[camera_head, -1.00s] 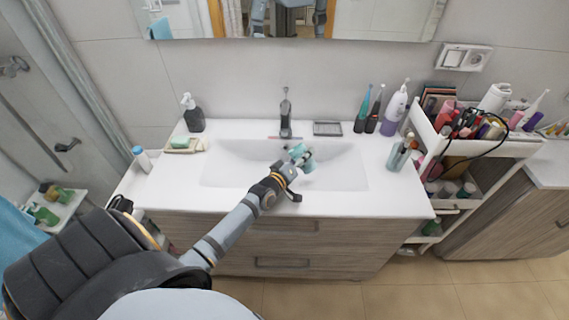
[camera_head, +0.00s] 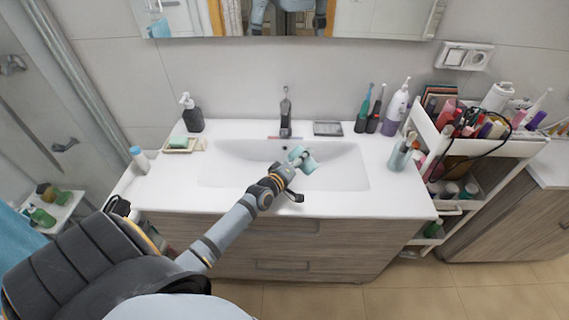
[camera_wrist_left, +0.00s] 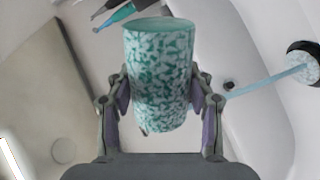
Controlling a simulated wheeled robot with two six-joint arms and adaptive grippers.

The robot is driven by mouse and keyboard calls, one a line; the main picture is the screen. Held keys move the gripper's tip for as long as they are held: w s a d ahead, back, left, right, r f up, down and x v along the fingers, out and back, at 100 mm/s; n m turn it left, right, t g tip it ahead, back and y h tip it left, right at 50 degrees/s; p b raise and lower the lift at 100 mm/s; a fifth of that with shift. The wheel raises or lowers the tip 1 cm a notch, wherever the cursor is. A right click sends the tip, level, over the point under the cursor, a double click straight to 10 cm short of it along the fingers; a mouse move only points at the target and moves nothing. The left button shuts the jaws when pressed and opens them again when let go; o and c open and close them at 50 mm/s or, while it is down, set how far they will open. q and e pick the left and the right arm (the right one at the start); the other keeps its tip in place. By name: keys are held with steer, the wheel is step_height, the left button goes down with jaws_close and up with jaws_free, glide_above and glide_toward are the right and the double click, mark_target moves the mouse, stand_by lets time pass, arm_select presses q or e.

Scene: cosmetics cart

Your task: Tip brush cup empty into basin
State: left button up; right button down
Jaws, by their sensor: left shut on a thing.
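The brush cup (camera_head: 308,161), teal and white speckled, is held tilted over the basin (camera_head: 345,178) in the head view. My left gripper (camera_head: 295,163) is shut around it. In the left wrist view the cup (camera_wrist_left: 160,75) fills the middle between the two fingers of my left gripper (camera_wrist_left: 160,100). The inside of the cup is hidden, so I cannot tell what it holds. A thin pale-blue rod (camera_wrist_left: 265,84) shows beside the cup in that view, near a dark ring. My right gripper is out of view.
The faucet (camera_head: 286,112) stands behind the basin. A soap dispenser (camera_head: 192,113) and soap dish (camera_head: 183,145) are on the left. Electric toothbrushes (camera_head: 363,112), a pump bottle (camera_head: 396,106) and another tumbler (camera_head: 400,156) stand on the right. A crowded cart (camera_head: 436,148) is beside the counter.

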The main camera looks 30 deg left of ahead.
arm_select(q)
steer(key=shift+f, duration=0.1)
steer(key=shift+a+f+n+b, duration=0.1)
steer(key=shift+f+n+b, duration=0.15)
steer(key=shift+n+b, duration=0.4)
stand_by(0.4)
steer(key=shift+w+a+f+n+h+b, duration=0.15)
steer(key=shift+a+f+n+b, duration=0.1)
steer(key=shift+a+n+b, duration=0.2)
steer(key=shift+s+a+f+n+h+b, duration=0.1)
steer(key=shift+a+f+n+h+b, duration=0.15)
steer(key=shift+a+b, duration=0.2)
stand_by(0.4)
steer(key=shift+w+a+r+n, duration=0.15)
steer(key=shift+r+n, duration=0.25)
steer(key=shift+n, duration=0.45)
steer(key=shift+a+r+n, duration=0.1)
steer(key=shift+a+n, duration=0.05)
steer(key=shift+n, duration=0.15)
